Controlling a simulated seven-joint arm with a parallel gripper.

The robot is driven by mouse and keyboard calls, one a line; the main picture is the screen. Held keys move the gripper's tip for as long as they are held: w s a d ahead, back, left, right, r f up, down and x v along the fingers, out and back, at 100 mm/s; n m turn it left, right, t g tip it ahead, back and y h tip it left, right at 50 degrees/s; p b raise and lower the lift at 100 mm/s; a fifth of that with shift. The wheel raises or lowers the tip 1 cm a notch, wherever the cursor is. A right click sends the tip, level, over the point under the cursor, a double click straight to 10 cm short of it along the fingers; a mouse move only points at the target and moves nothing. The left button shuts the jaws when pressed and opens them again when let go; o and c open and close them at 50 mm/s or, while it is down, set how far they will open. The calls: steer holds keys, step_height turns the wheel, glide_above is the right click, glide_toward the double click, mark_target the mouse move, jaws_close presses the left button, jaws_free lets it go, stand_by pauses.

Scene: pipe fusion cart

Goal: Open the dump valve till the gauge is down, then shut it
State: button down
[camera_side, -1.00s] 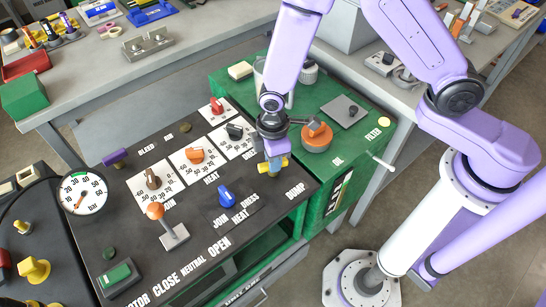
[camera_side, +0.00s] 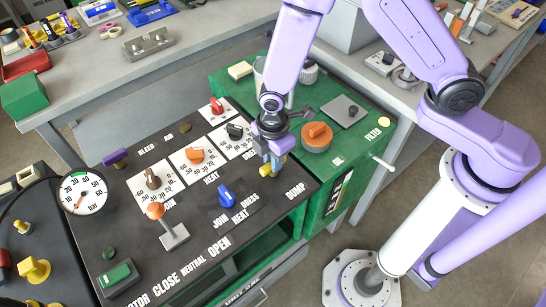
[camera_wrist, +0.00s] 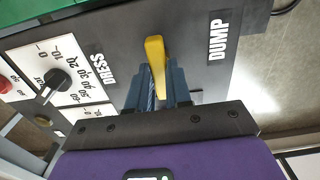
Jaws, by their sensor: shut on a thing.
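The dump valve's yellow handle (camera_wrist: 155,58) sits between the blue fingers of my gripper (camera_wrist: 158,88) in the wrist view, its long side in line with the fingers, beside the DUMP label (camera_wrist: 217,40). In the side view my gripper (camera_side: 271,166) points down at the panel's right end, shut on the yellow handle (camera_side: 265,170), which is partly hidden. The round white pressure gauge (camera_side: 92,184) stands at the panel's left end, with a red needle near its centre; I cannot read its value for sure.
The dark panel (camera_side: 138,219) also carries a blue knob (camera_side: 227,197), an orange-knobbed lever (camera_side: 156,211), and red, orange, brown and black dials. An orange cap (camera_side: 316,136) with a grey bar stands on the green cabinet (camera_side: 355,142) close behind my gripper.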

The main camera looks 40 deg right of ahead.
steer(key=c, duration=1)
jaws_free()
steer(key=shift+c, duration=0.2)
step_height(320, 180, up, 18)
steer(key=shift+f, duration=0.25)
steer(key=s+d+r+m, duration=0.2)
steer(key=s+d, duration=0.7)
steer(key=s+d+r+m, duration=0.1)
steer(key=s+d+m, duration=0.2)
steer(key=s+d, duration=0.6)
steer(key=shift+s+r+m, duration=0.3)
steer(key=shift+s+r, duration=0.05)
steer(key=shift+s, duration=0.25)
